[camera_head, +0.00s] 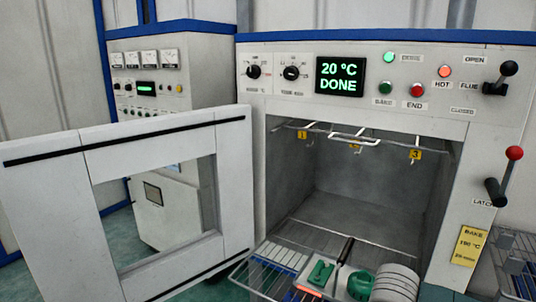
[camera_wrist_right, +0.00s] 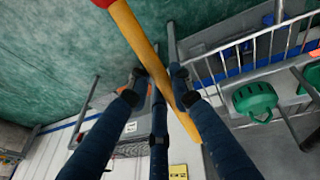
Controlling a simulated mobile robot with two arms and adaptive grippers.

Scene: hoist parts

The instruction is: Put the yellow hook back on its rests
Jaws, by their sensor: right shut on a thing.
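The yellow hook (camera_wrist_right: 146,50) shows in the right wrist view as a long yellow bar with a red end at the top of the picture. It runs slanting down between the dark blue fingers of my right gripper (camera_wrist_right: 158,82), which is shut on it. The hook's lower end lies near the middle right finger. Grey bars (camera_wrist_right: 172,48) stick out close by; I cannot tell whether they are the hook's rests. The hook, its rests and both grippers are not seen in the head view. My left gripper is in neither view.
The oven (camera_head: 340,205) stands open, its white door (camera_head: 50,215) swung left. A wire rack (camera_head: 262,274) at its mouth bears a green part (camera_head: 360,284) and other parts. The green part also shows in the wrist view (camera_wrist_right: 254,98). The latch lever (camera_head: 503,182) is at right.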

